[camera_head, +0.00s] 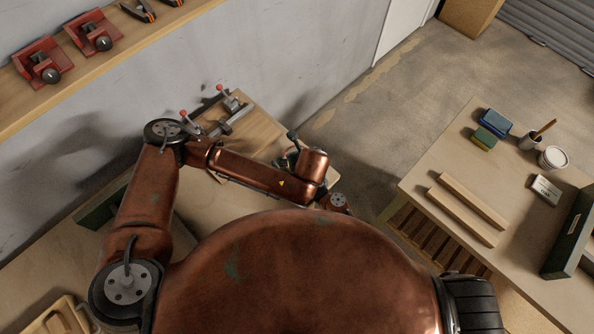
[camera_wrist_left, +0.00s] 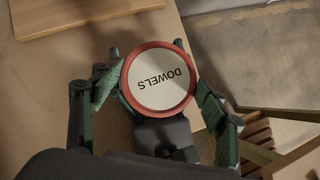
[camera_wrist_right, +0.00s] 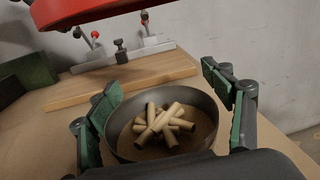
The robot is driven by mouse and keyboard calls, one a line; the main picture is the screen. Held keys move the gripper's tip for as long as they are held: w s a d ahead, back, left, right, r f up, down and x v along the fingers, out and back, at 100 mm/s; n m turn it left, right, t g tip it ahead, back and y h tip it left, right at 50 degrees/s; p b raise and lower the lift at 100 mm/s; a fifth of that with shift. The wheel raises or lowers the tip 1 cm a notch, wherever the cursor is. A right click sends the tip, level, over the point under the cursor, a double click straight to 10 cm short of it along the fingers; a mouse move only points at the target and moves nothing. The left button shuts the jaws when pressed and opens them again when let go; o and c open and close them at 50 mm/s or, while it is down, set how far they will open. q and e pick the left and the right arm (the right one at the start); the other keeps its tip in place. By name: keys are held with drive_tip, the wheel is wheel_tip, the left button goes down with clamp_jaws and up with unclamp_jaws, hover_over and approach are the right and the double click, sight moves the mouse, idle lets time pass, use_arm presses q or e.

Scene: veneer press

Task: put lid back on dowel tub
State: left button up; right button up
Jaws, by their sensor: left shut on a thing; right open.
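The lid is a round white disc with a red rim and the word DOWELS (camera_wrist_left: 160,79). My left gripper (camera_wrist_left: 158,92) is shut on it, a finger at each side of the rim. In the right wrist view a red rim (camera_wrist_right: 100,10), apparently the lid, hangs above and nearer than the tub. The dowel tub (camera_wrist_right: 118,148) is a dark round open container, upright on the bench, with several wooden dowels (camera_wrist_right: 162,125) inside. My right gripper (camera_wrist_right: 165,95) is open, one finger on each side of the tub; contact is unclear. In the head view my arm and body hide most of this.
A wooden board with toggle clamps (camera_head: 250,128) lies behind the tub by the wall. A shelf (camera_head: 120,60) holds red clamps. A second table (camera_head: 420,180) at right holds wood strips, sponges and cups. A floor gap separates the tables.

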drive_tip(key=shift+w+a, duration=0.15)
drive_tip(key=shift+w, duration=0.05)
drive_tip(key=shift+c, duration=0.5)
clamp_jaws()
idle(0.5)
